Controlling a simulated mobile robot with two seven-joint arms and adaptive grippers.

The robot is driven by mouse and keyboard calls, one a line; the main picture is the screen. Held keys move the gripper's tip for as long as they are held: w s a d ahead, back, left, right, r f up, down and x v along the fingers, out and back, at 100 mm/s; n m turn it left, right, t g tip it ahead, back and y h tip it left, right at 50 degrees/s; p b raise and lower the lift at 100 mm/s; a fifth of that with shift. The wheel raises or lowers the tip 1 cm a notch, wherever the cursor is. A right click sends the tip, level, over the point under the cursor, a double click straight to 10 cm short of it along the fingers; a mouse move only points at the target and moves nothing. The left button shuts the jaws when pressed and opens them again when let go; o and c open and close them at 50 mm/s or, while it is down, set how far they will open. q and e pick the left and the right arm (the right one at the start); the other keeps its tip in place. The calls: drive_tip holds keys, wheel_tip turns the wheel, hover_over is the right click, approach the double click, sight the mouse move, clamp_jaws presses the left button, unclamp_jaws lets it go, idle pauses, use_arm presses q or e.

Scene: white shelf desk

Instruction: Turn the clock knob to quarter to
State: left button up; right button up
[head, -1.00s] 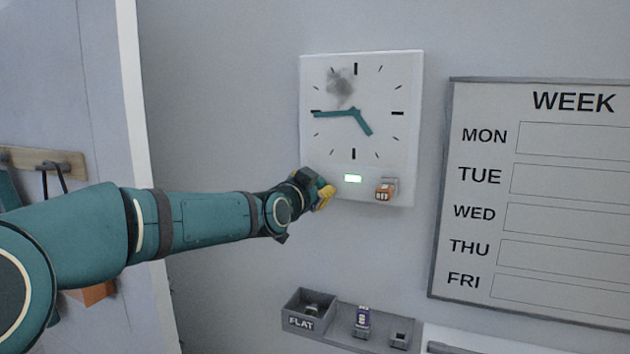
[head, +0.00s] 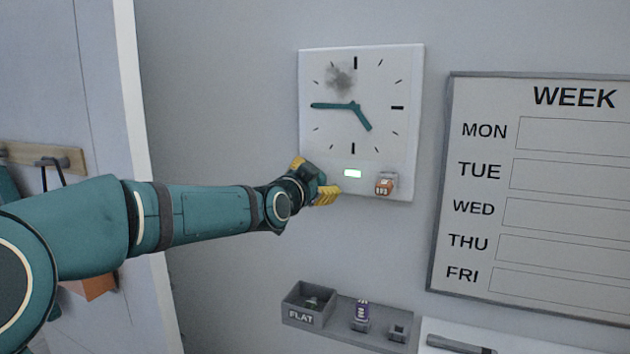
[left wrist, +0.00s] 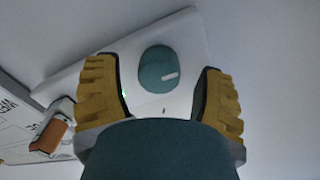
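The white square clock (head: 385,80) hangs on the wall with teal hands. The longer hand points left to the quarter-to mark and the shorter one points down and right. A round teal knob (left wrist: 157,69) with a white mark shows on the clock in the left wrist view. My left gripper (head: 313,178) is at the clock's lower left corner; it also shows in the left wrist view (left wrist: 168,85). Its yellow fingers are spread wide on either side of the knob, with gaps between. The gripper hides the knob in the head view. My right gripper is out of view.
A small lit green display (head: 353,173) and an orange-brown block (head: 384,185) are on the clock's lower part. A grey tray marked FLAT (head: 303,318) is below. A WEEK board (head: 480,98) hangs at right.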

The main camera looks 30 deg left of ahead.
use_arm(q)
drive_tip(key=s, duration=1.2)
drive_tip(key=shift+d, duration=0.15)
idle(0.3)
